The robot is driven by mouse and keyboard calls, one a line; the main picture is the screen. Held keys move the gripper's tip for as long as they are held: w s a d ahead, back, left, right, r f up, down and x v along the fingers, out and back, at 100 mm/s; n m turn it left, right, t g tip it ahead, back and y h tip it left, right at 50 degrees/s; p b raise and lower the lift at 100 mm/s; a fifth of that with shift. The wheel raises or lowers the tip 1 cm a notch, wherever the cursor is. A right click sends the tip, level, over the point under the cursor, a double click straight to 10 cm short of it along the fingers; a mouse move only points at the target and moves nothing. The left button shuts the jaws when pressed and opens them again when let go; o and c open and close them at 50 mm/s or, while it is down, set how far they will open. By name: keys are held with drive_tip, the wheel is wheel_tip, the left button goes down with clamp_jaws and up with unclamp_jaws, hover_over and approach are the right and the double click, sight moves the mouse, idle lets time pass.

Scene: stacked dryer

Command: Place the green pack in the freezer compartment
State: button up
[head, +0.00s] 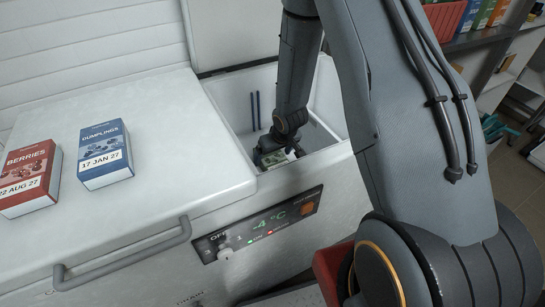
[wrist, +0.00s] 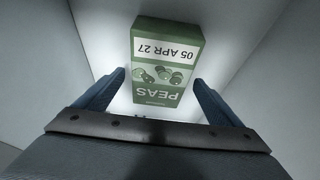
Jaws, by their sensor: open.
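The green pack (wrist: 166,60), labelled PEAS and 05 APR 27, lies on the floor of the white freezer compartment (head: 231,97). In the wrist view it is just beyond my open gripper (wrist: 158,82), with its near end between the fingertips and a gap on each side. In the head view my gripper (head: 272,158) reaches down inside the compartment.
A red BERRIES box (head: 28,180) and a blue DUMPLINGS box (head: 104,154) sit on the closed white lid (head: 150,215) at left. The front panel (head: 262,225) reads -4 °C. Compartment walls stand close around my gripper. Shelves with cartons are at upper right.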

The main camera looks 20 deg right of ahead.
drive_tip(key=p+v, duration=0.1)
drive_tip(key=v, duration=0.9)
drive_tip(key=shift+p, duration=0.35)
drive_tip(key=shift+r, duration=0.1)
drive_tip(key=s+r+g+p, duration=0.1)
drive_tip(key=s+r, duration=0.5)
drive_tip(key=s, duration=0.1)
drive_tip(key=s+r+m+g+p, duration=0.1)
drive_tip(key=s+r+g, duration=0.1)
drive_tip(key=s+r, duration=0.5)
drive_tip(key=s+a+r+m+g+p, duration=0.1)
drive_tip(key=s+r, duration=0.6)
drive_tip(key=s, duration=0.1)
drive_tip(key=shift+s+g+h, duration=0.3)
drive_tip(key=shift+h, duration=0.1)
drive_tip(key=shift+c, duration=0.3)
